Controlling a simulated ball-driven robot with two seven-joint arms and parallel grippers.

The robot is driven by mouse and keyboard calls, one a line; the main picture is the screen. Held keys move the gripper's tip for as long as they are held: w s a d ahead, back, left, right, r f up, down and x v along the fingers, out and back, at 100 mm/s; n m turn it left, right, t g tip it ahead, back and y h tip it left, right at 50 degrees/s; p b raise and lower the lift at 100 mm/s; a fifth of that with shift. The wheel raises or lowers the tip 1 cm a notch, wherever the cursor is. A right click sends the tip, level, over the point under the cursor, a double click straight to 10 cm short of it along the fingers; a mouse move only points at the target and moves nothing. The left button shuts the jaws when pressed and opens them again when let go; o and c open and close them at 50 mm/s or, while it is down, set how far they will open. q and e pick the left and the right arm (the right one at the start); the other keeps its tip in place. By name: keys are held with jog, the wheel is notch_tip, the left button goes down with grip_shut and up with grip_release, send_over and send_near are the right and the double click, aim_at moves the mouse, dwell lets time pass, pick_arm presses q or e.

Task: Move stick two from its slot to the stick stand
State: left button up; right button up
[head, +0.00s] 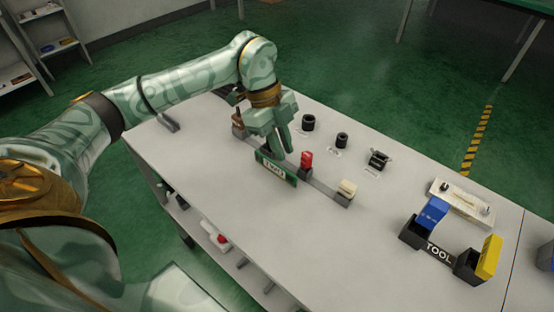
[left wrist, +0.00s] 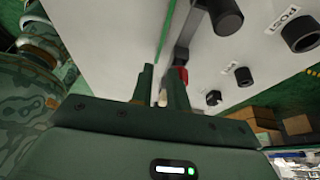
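My left gripper (head: 284,146) points down over the white table (head: 215,195), just behind a green plate (head: 277,170) whose lettering I cannot read surely. In the left wrist view the two fingers (left wrist: 160,90) stand apart, with pale surface showing in the narrow gap and no held stick visible. A dark rail runs under the gripper. It bears a brown block (head: 238,122) at the far end, a red piece (head: 306,160) just right of the fingers, and a cream piece (head: 346,189) at the near end. I cannot tell which is stick two or the stick stand. The right gripper is out of view.
Black round fixtures (head: 308,122) (head: 342,140) and a black block (head: 378,158) stand behind the rail. At right are a TOOL holder (head: 439,252) with blue and yellow pieces and a cream board (head: 461,203). The table's front left is clear.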

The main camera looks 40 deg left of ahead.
aim_at(288, 172)
pick_arm(q)
jog(key=x, duration=0.2)
jog(key=shift+d+f, duration=0.1)
jog(key=shift+f, duration=0.2)
jog(key=b+x, duration=0.1)
jog(key=x, duration=0.2)
jog(key=b+x, duration=0.1)
jog(key=x, duration=0.1)
jog(key=shift+s+a+f+b, duration=0.15)
jog(key=shift+a+b, duration=0.15)
jog(key=shift+c, duration=0.3)
grip_shut()
